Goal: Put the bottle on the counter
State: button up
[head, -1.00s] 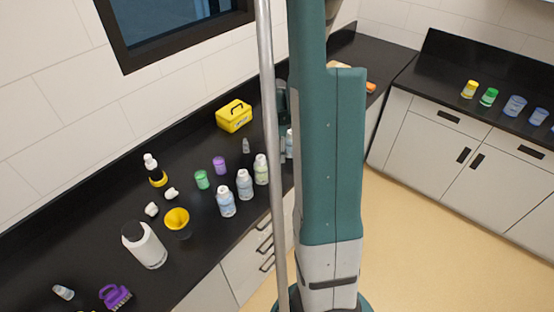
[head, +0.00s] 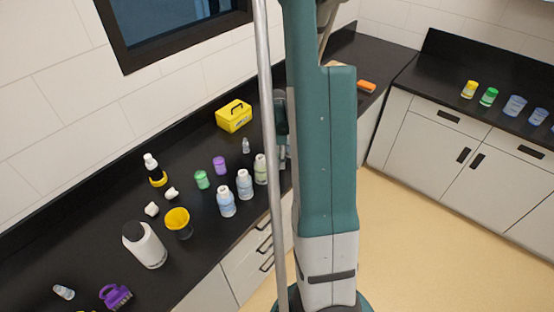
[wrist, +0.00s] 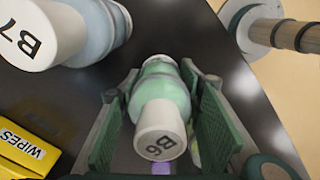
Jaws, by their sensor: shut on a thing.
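Bottle B6 (wrist: 160,80), with a pale green body and a white cap, sits between the fingers of my gripper (wrist: 170,110) in the wrist view. The gripper is shut on it. I cannot tell whether its base touches the dark counter (wrist: 95,90). Bottle B7 (wrist: 95,30), bluish with a white cap, is close by at upper left. In the head view my arm and a pole hide most of the gripper; the counter (head: 215,265) runs along the wall.
Several bottles (head: 245,185) stand near the counter's front edge. Green (head: 202,180) and purple (head: 220,165) containers, a yellow box (head: 234,116), a cup with yellow inside (head: 179,222) and a large white bottle (head: 146,246) are also there. A yellow WIPES box (wrist: 25,145) shows in the wrist view.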

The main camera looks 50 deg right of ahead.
jog(key=shift+f, duration=0.1)
jog(key=o, duration=1)
jog(key=shift+r, duration=0.2)
jog(key=shift+r, duration=5.95)
